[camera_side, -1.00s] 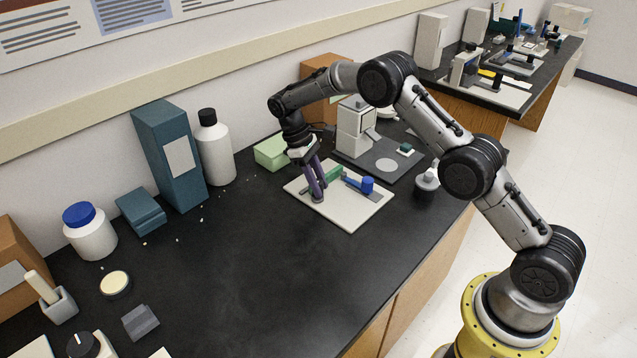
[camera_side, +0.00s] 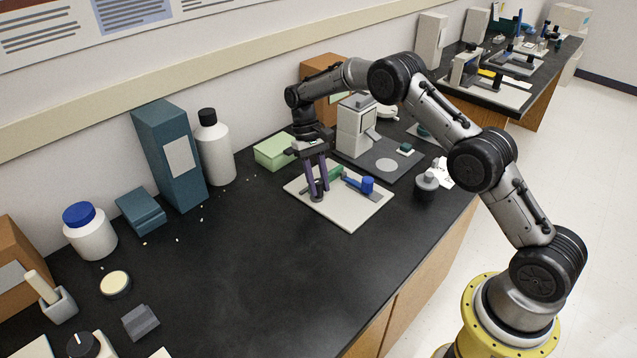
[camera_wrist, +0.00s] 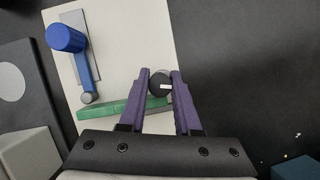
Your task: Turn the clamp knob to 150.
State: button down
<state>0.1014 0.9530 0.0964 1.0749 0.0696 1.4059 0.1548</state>
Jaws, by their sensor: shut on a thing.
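My gripper (camera_side: 318,194) points down at the near-left part of a pale plate (camera_side: 350,215). In the wrist view its two purple fingers (camera_wrist: 161,76) stand on either side of a round dark knob (camera_wrist: 159,87) with a short white mark, and are shut on it. The mark lies roughly across the gap between the fingers. In the side view the fingers mostly hide the knob. A green bar (camera_wrist: 110,109) lies beside the knob on the plate, and a blue cylinder (camera_wrist: 65,38) stands on a grey strip farther off. No scale or numbers are readable.
A grey device with a dark base (camera_side: 388,165) stands behind the plate. A light green box (camera_side: 273,152) is at its back left. A small dark-and-grey round item (camera_side: 426,187) is to the right. The black bench in front of the plate is clear.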

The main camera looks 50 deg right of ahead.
jog(key=shift+m, duration=0.4)
jog(key=c, duration=0.6)
grip_release()
jog(key=shift+r, duration=0.1)
jog(key=v, duration=1.3)
jog(key=shift+d+r, duration=0.25)
jog(key=shift+r, duration=0.05)
